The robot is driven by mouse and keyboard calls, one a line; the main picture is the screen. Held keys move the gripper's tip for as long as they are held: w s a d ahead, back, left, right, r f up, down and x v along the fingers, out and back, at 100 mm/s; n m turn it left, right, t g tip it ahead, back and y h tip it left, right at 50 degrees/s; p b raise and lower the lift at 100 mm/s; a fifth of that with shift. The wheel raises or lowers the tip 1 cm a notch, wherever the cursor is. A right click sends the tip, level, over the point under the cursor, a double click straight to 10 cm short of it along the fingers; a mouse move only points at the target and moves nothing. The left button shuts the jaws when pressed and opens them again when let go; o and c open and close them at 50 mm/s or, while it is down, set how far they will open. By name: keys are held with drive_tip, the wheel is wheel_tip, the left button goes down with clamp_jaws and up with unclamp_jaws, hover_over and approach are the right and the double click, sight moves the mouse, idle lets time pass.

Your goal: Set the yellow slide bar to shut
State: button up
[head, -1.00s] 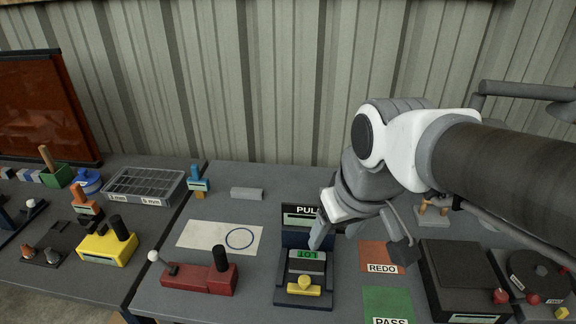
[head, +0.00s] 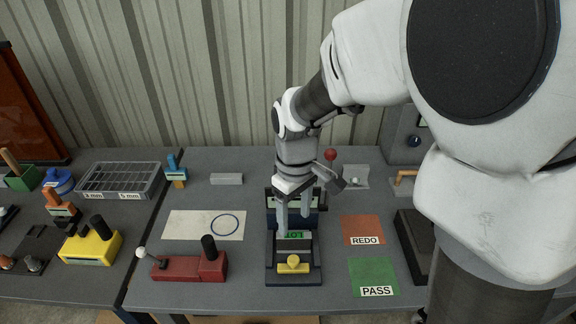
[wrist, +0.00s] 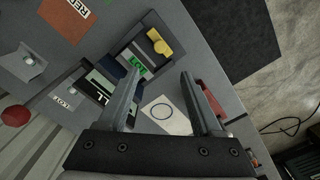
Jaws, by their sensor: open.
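The yellow slide bar (head: 293,266), with a round knob on it, lies across the front of a dark blue fixture (head: 270,275). It also shows in the wrist view (wrist: 158,42), on the far side of the fixture from the sign. A grey block with a green LOT label (head: 294,235) sits in the fixture behind the bar. My gripper (head: 293,224) points down above the rear of the fixture, its fingers apart with nothing held. In the wrist view, the fingertips (wrist: 160,72) stand apart from the bar. The fingers partly hide the upright sign at the back.
An orange REDO mat (head: 362,228) and a green PASS mat (head: 373,275) lie to the right. A red clamp with a black knob (head: 190,266) and a white sheet with a ring (head: 190,225) lie to the left. A red-knobbed lever (head: 330,155) stands behind.

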sight(293, 259)
wheel_tip(293, 259, down, 15)
drive_tip(key=shift+r+b, duration=0.1)
drive_tip(key=shift+b, duration=0.4)
clamp_jaws()
idle(1.3)
